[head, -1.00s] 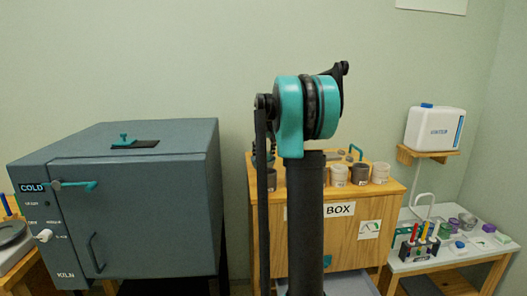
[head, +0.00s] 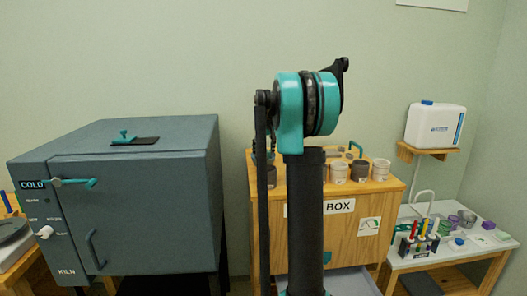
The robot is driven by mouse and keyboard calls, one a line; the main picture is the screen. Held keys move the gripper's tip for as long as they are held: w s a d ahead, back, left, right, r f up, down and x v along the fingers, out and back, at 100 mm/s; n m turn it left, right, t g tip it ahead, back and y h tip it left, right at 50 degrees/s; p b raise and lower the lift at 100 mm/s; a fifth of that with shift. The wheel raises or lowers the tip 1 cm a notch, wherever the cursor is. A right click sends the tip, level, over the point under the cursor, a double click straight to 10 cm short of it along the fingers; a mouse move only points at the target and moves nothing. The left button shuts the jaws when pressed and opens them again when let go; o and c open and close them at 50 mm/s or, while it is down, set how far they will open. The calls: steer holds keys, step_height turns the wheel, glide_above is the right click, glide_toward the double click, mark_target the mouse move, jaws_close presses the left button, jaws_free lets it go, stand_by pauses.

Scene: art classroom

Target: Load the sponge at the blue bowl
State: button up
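No sponge that I can make out and no blue bowl show in the head view. My own arm and its column stand in the middle of the view and cover part of the wooden box cabinet (head: 372,222). My gripper is not in view. A white and grey surface, perhaps an open drawer (head: 352,281), shows low in front of the cabinet, partly hidden by my arm.
A grey kiln (head: 140,215) marked COLD stands at left. Several cups (head: 381,169) stand on the cabinet. At right, a small table (head: 440,262) holds a marker rack (head: 419,245) and small jars. A white water container (head: 435,125) sits on a wall shelf.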

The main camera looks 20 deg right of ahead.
mark_target(263, 152)
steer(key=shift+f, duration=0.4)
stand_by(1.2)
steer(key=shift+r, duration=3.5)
